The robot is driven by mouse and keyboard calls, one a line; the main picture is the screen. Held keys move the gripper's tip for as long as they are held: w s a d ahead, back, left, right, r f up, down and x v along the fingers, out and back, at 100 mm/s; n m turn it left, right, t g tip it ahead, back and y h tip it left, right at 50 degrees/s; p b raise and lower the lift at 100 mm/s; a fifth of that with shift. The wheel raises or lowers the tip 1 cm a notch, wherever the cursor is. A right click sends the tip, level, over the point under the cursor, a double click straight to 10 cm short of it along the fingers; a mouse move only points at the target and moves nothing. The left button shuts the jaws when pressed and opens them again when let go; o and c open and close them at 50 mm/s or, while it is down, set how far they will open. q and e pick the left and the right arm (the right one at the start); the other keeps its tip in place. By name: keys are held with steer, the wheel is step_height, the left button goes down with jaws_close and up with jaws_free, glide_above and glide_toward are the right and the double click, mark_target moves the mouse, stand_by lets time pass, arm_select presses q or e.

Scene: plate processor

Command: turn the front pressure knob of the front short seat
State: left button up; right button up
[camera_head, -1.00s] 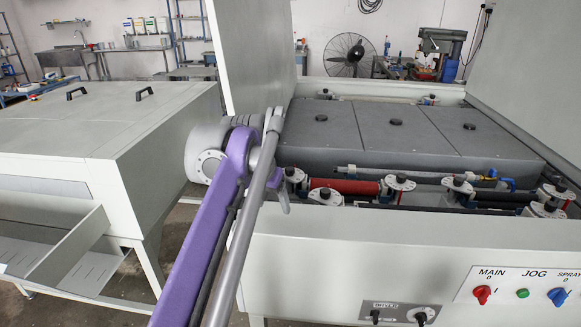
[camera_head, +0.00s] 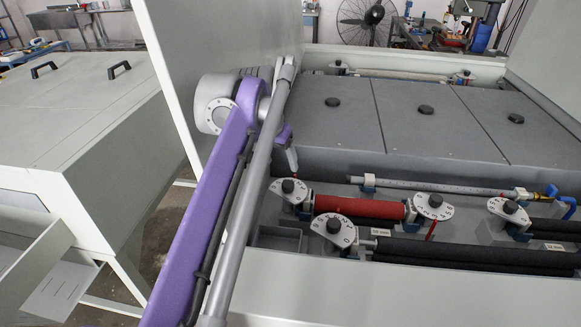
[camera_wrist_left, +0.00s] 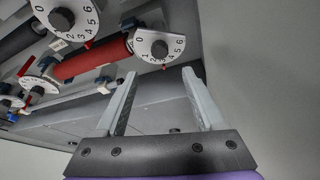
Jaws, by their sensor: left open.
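Several white dial plates with black pressure knobs sit on the roller seats. One knob (camera_head: 288,187) is at the left end of the short red roller (camera_head: 358,205); another (camera_head: 435,201) is at its right end. A nearer knob (camera_head: 333,226) belongs to a black roller. I cannot tell by label which is the front short seat's. My left gripper (camera_head: 291,160) is just behind the red roller's left knob, partly hidden by my arm. In the left wrist view my gripper (camera_wrist_left: 160,74) is open and empty, with that knob (camera_wrist_left: 159,48) just beyond its fingertips, apart from them.
Grey covers (camera_head: 335,125) lie behind the rollers. A raised pale panel (camera_head: 225,60) stands beside my arm on the left. A thin pipe with a blue valve (camera_head: 553,192) runs behind the dials. The machine's front ledge (camera_head: 400,290) is clear.

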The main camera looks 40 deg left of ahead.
mark_target(288, 183)
arm_select(q)
steer(key=b+x, duration=0.1)
steer(key=x, duration=0.9)
steer(key=shift+w+f, duration=0.1)
steer(key=shift+f, duration=0.15)
jaws_close()
